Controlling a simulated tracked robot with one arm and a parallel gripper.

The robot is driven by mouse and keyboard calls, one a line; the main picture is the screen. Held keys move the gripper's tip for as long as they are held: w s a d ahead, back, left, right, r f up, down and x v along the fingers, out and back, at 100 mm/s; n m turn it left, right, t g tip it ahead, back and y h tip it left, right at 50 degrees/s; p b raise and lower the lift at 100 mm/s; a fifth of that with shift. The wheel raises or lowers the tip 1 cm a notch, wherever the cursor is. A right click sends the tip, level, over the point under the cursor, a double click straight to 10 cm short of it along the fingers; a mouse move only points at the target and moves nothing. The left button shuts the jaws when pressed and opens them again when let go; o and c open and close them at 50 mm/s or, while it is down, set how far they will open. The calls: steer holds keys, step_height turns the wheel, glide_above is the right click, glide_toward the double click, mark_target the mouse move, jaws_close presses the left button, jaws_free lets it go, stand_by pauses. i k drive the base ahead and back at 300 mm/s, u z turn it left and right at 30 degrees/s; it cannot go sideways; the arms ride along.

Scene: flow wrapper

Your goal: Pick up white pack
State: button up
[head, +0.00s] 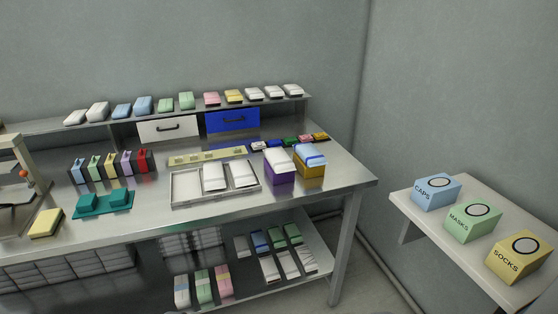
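Several white packs show in the head view. Two white packs, a left one (213,177) and a right one (242,174), lie side by side in the shallow metal tray (185,188) on the steel table. Another white pack (280,158) rests on top of a purple box (281,176). More white packs lie on the raised shelf, including a pair at its left end (97,112) and several at its right end (273,92). White packs (270,268) also lie on the lower shelf. I cannot tell which one the task names. My gripper is not in view.
A yellow box with a blue-and-white pack (311,157) stands beside the purple box. Teal holder (104,204), yellow block (45,223) and coloured packs occupy the table's left. A side shelf (424,224) at right bears caps, masks and socks boxes. The table's front right is clear.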

mark_target(278, 159)
steer(key=i, duration=2)
steer(key=z, duration=0.5)
